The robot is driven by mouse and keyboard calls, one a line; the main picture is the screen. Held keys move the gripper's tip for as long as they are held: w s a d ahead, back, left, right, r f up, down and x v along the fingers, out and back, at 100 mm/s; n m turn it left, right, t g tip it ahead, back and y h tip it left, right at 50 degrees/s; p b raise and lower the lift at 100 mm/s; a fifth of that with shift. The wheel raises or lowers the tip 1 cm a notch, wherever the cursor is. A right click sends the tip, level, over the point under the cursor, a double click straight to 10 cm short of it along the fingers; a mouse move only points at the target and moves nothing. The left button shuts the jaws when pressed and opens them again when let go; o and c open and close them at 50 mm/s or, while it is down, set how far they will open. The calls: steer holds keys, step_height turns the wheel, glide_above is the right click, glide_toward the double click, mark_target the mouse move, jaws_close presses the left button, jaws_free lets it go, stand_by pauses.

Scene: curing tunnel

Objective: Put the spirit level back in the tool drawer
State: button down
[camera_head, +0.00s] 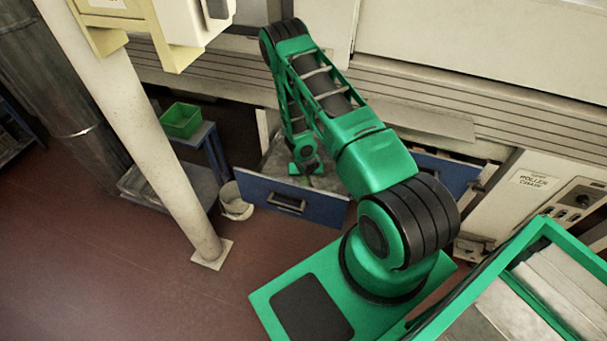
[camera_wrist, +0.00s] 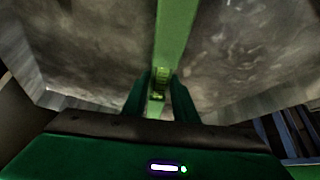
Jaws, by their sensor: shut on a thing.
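The spirit level (camera_wrist: 177,35) is a light green bar with a small yellow-green vial, running up the middle of the wrist view. My gripper (camera_wrist: 163,92) is shut on it, with a dark green finger on each side. In the head view my gripper (camera_head: 307,170) is low inside the open tool drawer (camera_head: 265,190), which has a blue front, a dark handle and a grey metal inside. The drawer's floor and side walls fill the wrist view behind the level. I cannot tell whether the level touches the floor. In the head view my arm hides most of it.
A second blue drawer front (camera_head: 440,172) is to the right, partly behind my arm. A white bucket (camera_head: 235,204) stands on the floor left of the open drawer. A green bin (camera_head: 181,120) sits on a small blue stand. A pale post (camera_head: 150,130) rises at the left.

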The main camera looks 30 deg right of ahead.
steer(key=shift+f, duration=0.1)
steer(key=c, duration=1.4)
jaws_free()
steer(key=shift+o, duration=0.2)
